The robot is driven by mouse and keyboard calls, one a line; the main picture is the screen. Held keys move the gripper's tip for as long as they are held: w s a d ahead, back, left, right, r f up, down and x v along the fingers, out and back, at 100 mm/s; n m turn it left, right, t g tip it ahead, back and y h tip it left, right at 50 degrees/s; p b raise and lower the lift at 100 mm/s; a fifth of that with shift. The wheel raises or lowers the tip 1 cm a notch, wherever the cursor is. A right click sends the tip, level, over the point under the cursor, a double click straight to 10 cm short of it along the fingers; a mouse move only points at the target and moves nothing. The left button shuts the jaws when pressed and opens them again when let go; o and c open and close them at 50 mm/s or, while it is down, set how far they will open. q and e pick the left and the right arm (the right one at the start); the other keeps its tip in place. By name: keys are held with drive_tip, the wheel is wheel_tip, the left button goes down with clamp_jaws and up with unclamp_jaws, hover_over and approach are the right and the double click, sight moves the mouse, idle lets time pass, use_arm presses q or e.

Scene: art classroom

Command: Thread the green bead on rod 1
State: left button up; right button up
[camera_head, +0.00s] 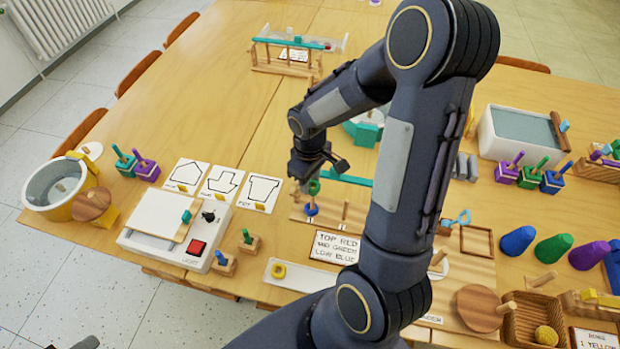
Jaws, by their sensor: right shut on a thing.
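My right gripper (316,165) points down over the rod board (358,223) and is shut on the green bead (314,187). The green bead is just above the blue bead (311,210), which sits low at the rod marked 1. I cannot tell whether the green bead is around the rod or only in front of it or over it. A sign (335,247) reads top red, mid green, low blue. Only a small dark piece, perhaps of my left gripper, shows at the bottom left edge; its jaws cannot be made out.
A white device (165,228) with a red button stands to the left. Cards (222,182) lie behind it. My right arm hides part of the table's middle. The back left tabletop is clear.

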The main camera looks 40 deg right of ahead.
drive_tip(key=shift+f, duration=0.2)
idle(0.4)
drive_tip(key=shift+f+b, duration=0.25)
drive_tip(key=shift+b, duration=0.2)
drive_tip(key=shift+f, duration=0.15)
idle(0.7)
drive_tip(key=shift+f+b, duration=0.45)
drive_tip(key=shift+b, duration=0.2)
drive_tip(key=shift+f+b, duration=0.45)
idle(0.7)
idle(0.5)
drive_tip(key=o, duration=1)
drive_tip(key=shift+o, duration=0.2)
drive_tip(key=shift+r, duration=0.15)
